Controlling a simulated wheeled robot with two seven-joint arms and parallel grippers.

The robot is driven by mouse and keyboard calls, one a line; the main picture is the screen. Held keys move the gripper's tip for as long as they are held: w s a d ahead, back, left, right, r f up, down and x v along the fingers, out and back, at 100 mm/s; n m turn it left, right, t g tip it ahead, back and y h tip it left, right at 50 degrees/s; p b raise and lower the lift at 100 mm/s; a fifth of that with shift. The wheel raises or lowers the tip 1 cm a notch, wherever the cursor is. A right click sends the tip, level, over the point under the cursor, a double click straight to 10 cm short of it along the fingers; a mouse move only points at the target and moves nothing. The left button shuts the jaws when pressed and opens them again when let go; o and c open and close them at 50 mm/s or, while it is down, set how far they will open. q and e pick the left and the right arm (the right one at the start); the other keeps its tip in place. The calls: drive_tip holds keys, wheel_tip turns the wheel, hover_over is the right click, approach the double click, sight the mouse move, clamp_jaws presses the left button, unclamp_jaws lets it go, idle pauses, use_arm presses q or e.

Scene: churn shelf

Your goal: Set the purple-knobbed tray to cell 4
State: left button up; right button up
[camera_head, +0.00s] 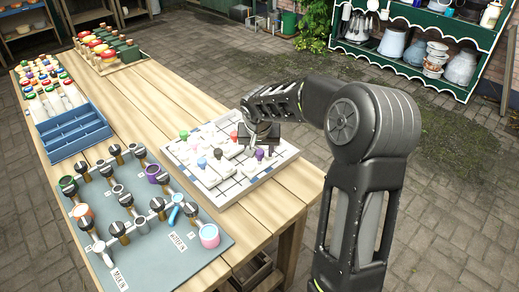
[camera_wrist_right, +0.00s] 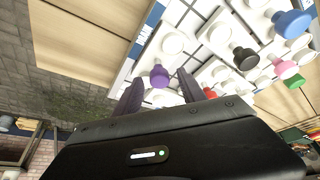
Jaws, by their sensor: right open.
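The purple knob (camera_head: 260,154) stands on the white sliding-tray board (camera_head: 226,200), near its right side, just below my right gripper (camera_head: 258,143). In the right wrist view the purple knob (camera_wrist_right: 159,76) shows between the two fingertips of my right gripper (camera_wrist_right: 162,88), which is open. I cannot tell if the fingers are level with the knob, and they do not visibly clasp it. Its tray is partly hidden by the gripper. No cell number is legible, so I cannot tell which is cell 4. My left gripper is not in view.
Other knobs stand close by on the board: red (camera_head: 234,136), black (camera_head: 218,154), green (camera_head: 184,135) and blue (camera_head: 202,162). A grey panel with pipes and valves (camera_head: 200,266) lies in front left. A blue bin (camera_head: 72,132) stands behind it. The table's middle planks are bare.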

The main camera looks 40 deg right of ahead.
clamp_jaws()
idle(0.4)
idle(0.9)
